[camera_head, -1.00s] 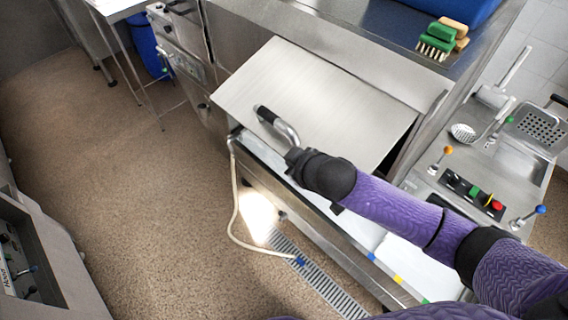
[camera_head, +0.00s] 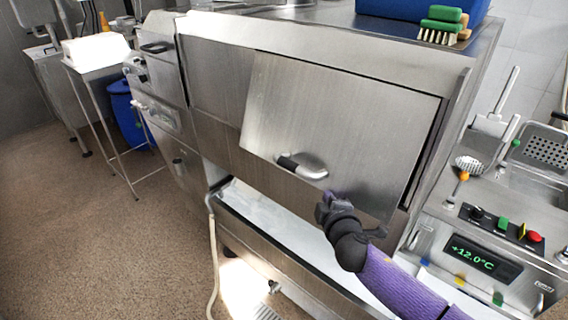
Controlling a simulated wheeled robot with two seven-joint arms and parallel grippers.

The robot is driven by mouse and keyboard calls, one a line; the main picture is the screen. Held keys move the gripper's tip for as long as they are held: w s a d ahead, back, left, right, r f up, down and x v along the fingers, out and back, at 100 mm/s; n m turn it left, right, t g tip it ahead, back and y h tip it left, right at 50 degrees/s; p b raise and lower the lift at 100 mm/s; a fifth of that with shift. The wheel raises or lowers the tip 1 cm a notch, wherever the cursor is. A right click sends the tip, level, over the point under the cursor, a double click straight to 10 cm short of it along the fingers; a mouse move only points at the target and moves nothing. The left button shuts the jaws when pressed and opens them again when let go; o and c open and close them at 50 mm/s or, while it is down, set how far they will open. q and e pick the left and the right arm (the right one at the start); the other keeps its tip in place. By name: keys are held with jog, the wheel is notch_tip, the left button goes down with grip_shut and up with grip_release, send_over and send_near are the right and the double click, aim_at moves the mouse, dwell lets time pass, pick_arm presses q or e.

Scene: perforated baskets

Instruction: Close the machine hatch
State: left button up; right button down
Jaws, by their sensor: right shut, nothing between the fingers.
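The machine hatch (camera_head: 335,125) is a brushed steel panel on the front of the steel machine. It hangs tilted, its lower edge standing out from the front over an opening, with a dark gap along its right side. A curved handle (camera_head: 302,166) with a dark grip sits near its lower edge. My right gripper (camera_head: 328,200) is shut and empty, just below and right of the handle, close to the hatch's lower edge; I cannot tell whether it touches. My left gripper is not in view.
A white-lined ledge (camera_head: 270,220) runs below the opening. A control panel with a display (camera_head: 482,258) and buttons is at the right. Green brushes (camera_head: 440,25) and a blue bin lie on top. A hose (camera_head: 212,250) hangs at the left front. Floor is clear at left.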

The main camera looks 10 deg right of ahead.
jog(key=shift+n+t+h, duration=0.4)
jog(key=shift+n+t, duration=0.3)
jog(key=shift+t, duration=0.2)
jog(key=w+d+b, duration=0.1)
jog(key=b, duration=0.1)
jog(key=w+d+f+b, duration=0.1)
jog(key=d+b, duration=0.1)
jog(key=w+d+f+b, duration=0.1)
jog(key=shift+w+d+b, duration=0.1)
jog(key=shift+d+b, duration=0.15)
jog(key=shift+b, duration=0.15)
jog(key=shift+w+d+r, duration=0.1)
jog(key=shift+d, duration=0.05)
